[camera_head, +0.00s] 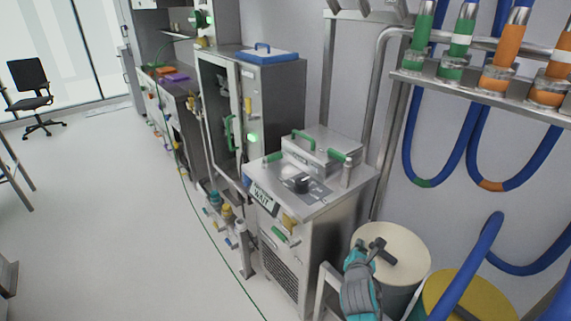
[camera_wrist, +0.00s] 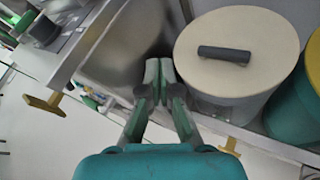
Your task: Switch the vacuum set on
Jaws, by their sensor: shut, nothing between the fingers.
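No label naming the vacuum set can be read. A steel cabinet (camera_head: 323,235) in the middle has a black dial (camera_head: 301,183) on its top, green handles and a small sign (camera_head: 263,196) reading "WAIT". A dark round knob (camera_wrist: 43,31) and part of the steel top show at the upper left of the wrist view. My gripper (camera_wrist: 160,68) is shut and empty, its green-tipped fingers together. It is beside the cream-lidded drum (camera_wrist: 238,28), to its left in the wrist view. In the head view my gripper (camera_head: 361,246) is low, right of the cabinet.
A yellow-lidded drum (camera_head: 476,298) stands right of the cream-lidded one. Blue hoses (camera_head: 420,183) hang from a rack (camera_head: 480,81) at the right. A tall steel cabinet (camera_head: 272,105) with a green light stands behind. The floor (camera_head: 110,220) at left is largely clear.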

